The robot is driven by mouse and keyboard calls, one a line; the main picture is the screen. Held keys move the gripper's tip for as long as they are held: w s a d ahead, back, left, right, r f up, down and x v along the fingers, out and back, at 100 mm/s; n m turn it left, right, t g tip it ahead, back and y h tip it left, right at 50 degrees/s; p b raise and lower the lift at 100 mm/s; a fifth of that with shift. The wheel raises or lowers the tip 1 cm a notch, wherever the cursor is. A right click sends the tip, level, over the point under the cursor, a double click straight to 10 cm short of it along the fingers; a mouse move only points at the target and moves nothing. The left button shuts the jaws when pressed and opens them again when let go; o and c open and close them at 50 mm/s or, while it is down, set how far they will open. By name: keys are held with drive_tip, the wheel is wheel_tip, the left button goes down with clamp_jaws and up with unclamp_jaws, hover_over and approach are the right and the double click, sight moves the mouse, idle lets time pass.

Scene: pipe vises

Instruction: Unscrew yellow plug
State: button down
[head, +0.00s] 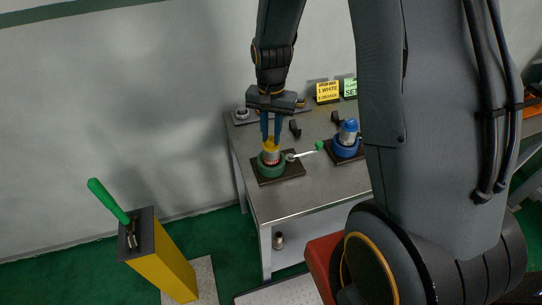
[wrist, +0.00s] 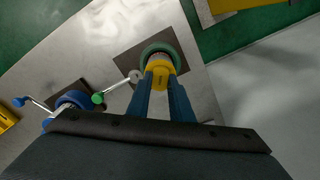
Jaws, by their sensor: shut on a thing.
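The yellow plug (head: 271,144) sits on top of a pipe held upright in the green vise (head: 267,170) on the metal table. My gripper (head: 271,137) comes down from above, and its two blue fingers are shut on the plug. In the wrist view the yellow plug (wrist: 160,72) shows between the fingertips, with the green vise ring (wrist: 176,55) around the pipe below it. The vise's handle with a green knob (head: 319,146) points to the right. The plug's threads are hidden.
A blue vise (head: 346,148) with a blue-topped pipe stands to the right on the table (head: 290,205). Signs (head: 327,92) and small parts line the back edge. A yellow post (head: 163,268) with a green-handled tool (head: 108,200) stands at the left.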

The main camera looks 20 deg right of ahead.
drive_tip(key=n+p, duration=0.1)
drive_tip(key=n, duration=0.2)
drive_tip(key=shift+n, duration=0.4)
drive_tip(key=n+p, duration=0.1)
drive_tip(key=n, duration=0.2)
drive_tip(key=shift+r+n, duration=0.1)
drive_tip(key=shift+n, duration=0.2)
drive_tip(key=n+p, duration=0.1)
drive_tip(key=n, duration=0.6)
drive_tip(key=c, duration=1.7)
unclamp_jaws()
drive_tip(key=shift+o, duration=0.2)
